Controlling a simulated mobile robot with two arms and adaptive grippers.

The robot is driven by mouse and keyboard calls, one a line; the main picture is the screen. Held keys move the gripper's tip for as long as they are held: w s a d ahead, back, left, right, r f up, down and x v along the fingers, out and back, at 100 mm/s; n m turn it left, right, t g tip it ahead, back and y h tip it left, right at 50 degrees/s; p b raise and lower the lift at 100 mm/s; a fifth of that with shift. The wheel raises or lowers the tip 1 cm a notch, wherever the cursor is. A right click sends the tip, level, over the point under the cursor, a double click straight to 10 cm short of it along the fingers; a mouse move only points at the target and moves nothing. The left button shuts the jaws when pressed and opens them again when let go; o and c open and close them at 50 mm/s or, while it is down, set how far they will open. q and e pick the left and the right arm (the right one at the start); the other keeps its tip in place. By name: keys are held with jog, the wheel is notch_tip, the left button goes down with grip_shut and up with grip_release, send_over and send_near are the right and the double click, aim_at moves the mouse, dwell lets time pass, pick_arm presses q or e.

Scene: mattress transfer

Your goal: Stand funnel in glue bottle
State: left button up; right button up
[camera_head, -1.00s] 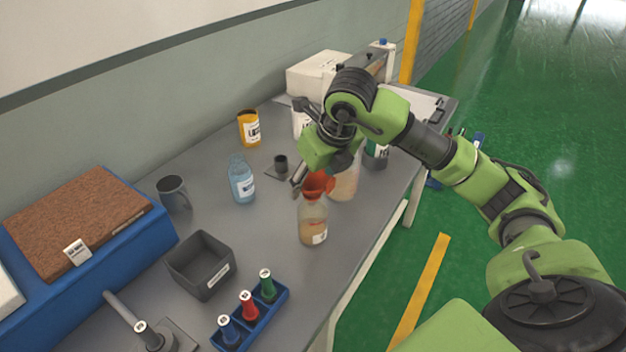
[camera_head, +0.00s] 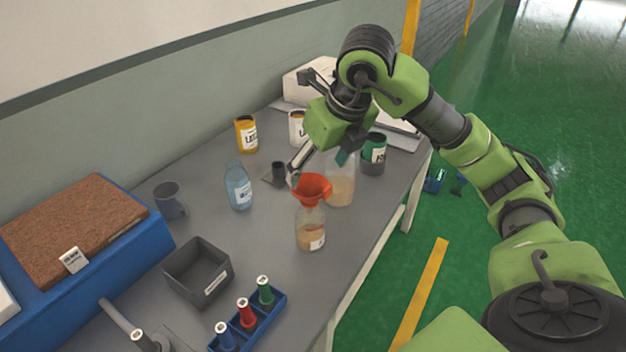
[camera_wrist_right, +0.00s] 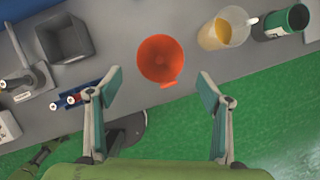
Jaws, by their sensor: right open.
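The orange funnel (camera_head: 312,189) stands mouth up in the neck of the glue bottle (camera_head: 310,229), a clear bottle with amber liquid, upright on the grey bench. In the right wrist view the funnel (camera_wrist_right: 161,59) shows from above as a round orange cup and hides the bottle. My right gripper (camera_head: 318,168) is above and behind the funnel in the head view. In the right wrist view its two fingers (camera_wrist_right: 158,84) are spread wide and empty, apart from the funnel. My left gripper is not in view.
A clear jug (camera_head: 341,188) with amber liquid stands close behind the bottle. A blue bottle (camera_head: 238,188), grey mug (camera_head: 170,200), grey bin (camera_head: 183,284) and blue marker rack (camera_head: 272,314) stand left and in front. A green-labelled can (camera_head: 374,150) is behind right.

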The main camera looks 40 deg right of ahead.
jog(key=v, duration=0.4)
jog(key=shift+f, duration=0.15)
dwell(0.4)
